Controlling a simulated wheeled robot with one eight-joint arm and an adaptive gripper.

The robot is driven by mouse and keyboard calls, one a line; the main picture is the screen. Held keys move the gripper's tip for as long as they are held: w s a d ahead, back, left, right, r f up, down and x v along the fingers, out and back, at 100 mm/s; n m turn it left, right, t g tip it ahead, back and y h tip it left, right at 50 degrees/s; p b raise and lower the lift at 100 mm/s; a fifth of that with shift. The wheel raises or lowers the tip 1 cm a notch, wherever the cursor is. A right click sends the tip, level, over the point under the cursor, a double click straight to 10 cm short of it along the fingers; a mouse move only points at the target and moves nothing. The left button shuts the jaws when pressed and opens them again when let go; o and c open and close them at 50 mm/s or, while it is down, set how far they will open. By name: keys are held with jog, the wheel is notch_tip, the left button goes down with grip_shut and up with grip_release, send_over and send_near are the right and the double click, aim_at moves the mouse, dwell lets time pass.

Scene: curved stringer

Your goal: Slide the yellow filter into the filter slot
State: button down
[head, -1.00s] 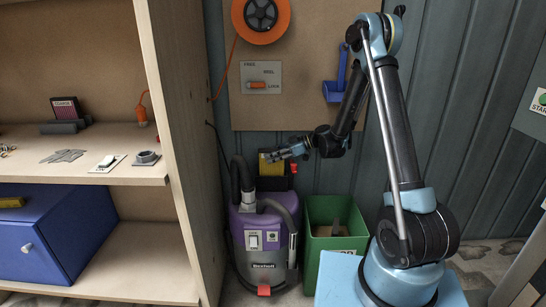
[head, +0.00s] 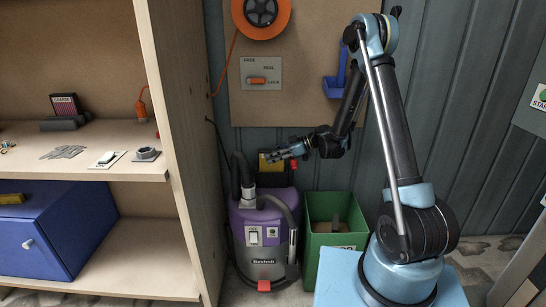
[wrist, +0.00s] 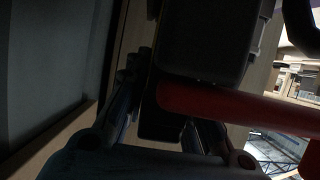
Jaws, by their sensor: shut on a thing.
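The yellow filter (head: 264,164) shows as a small yellow patch at the tips of my gripper (head: 272,157), above the purple and grey vacuum (head: 262,240) in the head view. My gripper is shut, apparently on this filter, reaching in from the right. A dark block behind and below the fingers seems to be the slot housing (head: 270,181); the slot opening is hidden. A red tab (head: 293,166) sticks out at its right. In the wrist view the fingers are dark, and a red bar (wrist: 225,108) crosses before them beside a black block (wrist: 205,40). How far the filter is in cannot be told.
A wooden shelf (head: 100,170) stands at left, with a red-framed filter (head: 65,105) and small parts on it and a blue cabinet (head: 60,230) below. A green bin (head: 335,240) stands right of the vacuum. A board with an orange reel (head: 262,10) hangs behind.

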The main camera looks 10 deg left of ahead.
jog(key=shift+f, duration=0.55)
jog(key=c, duration=1.3)
grip_release()
jog(key=v, duration=1.2)
